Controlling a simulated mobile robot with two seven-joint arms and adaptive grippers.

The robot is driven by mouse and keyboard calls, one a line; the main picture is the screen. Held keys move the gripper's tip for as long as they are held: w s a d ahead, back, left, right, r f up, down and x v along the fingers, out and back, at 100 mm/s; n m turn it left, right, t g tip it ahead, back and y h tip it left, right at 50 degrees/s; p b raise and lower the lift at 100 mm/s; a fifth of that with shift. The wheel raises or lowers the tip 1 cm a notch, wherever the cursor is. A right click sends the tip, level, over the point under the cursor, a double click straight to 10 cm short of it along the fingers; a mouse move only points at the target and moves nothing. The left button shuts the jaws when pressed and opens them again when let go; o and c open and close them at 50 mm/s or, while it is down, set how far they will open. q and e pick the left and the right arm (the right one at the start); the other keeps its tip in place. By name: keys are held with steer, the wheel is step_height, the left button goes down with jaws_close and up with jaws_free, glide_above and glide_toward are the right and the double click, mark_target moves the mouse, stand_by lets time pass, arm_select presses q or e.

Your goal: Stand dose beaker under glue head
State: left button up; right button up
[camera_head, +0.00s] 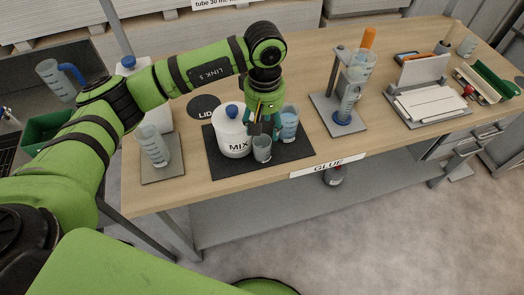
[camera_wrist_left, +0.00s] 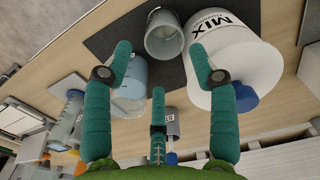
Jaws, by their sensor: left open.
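A small clear grey beaker (camera_head: 262,149) stands upright on the black mat (camera_head: 219,160), in front of the white MIX jar (camera_head: 231,140). A beaker with blue liquid (camera_head: 289,124) stands just behind it to the right. I cannot tell for sure which one is the dose beaker. My left gripper (camera_head: 262,128) is open above the mat. In the left wrist view the small beaker (camera_wrist_left: 163,38) lies ahead, between the spread fingertips, with no clear contact. The glue stand (camera_head: 321,113) is to the right, with an orange-topped part (camera_head: 368,38) and a graduated cylinder (camera_head: 348,103).
Another graduated beaker (camera_head: 154,147) stands on a grey pad at the left. A white bottle (camera_head: 130,68) with a blue cap is behind my arm. A tray of white pieces (camera_head: 432,100) lies at the right. The wood between mat and stand is clear.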

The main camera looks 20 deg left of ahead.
mark_target(262, 136)
arm_select(q)
steer(key=f+p, duration=0.2)
steer(key=f, duration=0.1)
steer(key=f+p, duration=0.1)
steer(key=shift+w+a+f, duration=0.1)
steer(key=shift+a+f, duration=0.05)
steer(key=shift+a, duration=0.15)
steer(key=shift+a+f, duration=0.1)
steer(key=shift+f, duration=0.25)
steer(key=shift+w+f, duration=0.1)
steer(key=shift+f, duration=0.15)
jaws_close()
steer(key=shift+r, duration=0.1)
arm_select(e)
steer(key=shift+w+a+r, duration=0.1)
steer(key=shift+a+r, duration=0.1)
steer(key=shift+r, duration=1.5)
